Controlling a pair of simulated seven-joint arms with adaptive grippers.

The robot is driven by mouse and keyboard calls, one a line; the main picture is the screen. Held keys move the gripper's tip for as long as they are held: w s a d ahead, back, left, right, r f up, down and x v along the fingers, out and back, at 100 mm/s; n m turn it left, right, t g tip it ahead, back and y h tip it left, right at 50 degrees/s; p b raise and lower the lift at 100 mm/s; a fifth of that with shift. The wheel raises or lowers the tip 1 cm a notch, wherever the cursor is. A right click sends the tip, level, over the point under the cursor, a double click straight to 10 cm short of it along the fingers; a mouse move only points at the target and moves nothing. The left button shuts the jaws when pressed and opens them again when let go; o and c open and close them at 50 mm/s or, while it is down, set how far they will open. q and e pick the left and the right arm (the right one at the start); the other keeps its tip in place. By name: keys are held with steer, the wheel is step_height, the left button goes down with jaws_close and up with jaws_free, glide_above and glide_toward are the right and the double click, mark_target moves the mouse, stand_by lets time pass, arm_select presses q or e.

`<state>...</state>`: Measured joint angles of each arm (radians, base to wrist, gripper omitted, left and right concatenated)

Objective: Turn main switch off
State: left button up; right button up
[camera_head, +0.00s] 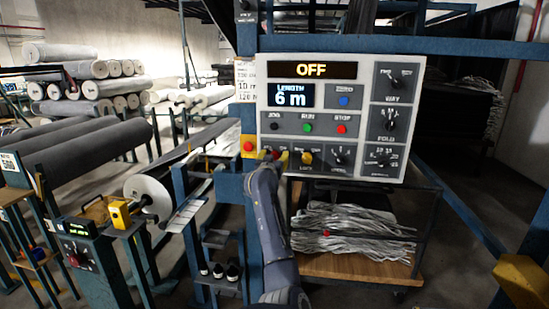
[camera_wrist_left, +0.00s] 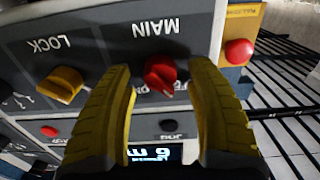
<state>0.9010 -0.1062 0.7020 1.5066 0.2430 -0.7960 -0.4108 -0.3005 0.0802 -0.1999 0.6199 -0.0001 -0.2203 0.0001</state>
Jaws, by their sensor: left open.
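The main switch is a red knob (camera_wrist_left: 160,74) under the word MAIN, and its pointer is turned off to one side in the left wrist view. My left gripper (camera_wrist_left: 161,88) is open, with its two yellow fingers on either side of the knob; I cannot tell whether they touch it. In the head view my left gripper (camera_head: 273,157) is at the lower left of the control panel (camera_head: 346,142) and mostly hides the knob. My right gripper is not in view.
A yellow LOCK knob (camera_wrist_left: 61,85) sits beside the main switch. A red button (camera_wrist_left: 239,52) on a yellow box is on the other side. The length display (camera_head: 291,95) reads 6 m. Grey rolls (camera_head: 88,148) lie at the left, and a cart (camera_head: 350,265) stands below the panel.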

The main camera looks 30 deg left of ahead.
arm_select(q)
steer(key=shift+w+a, duration=0.15)
steer(key=shift+w, duration=0.1)
steer(key=shift+c, duration=0.3)
jaws_close()
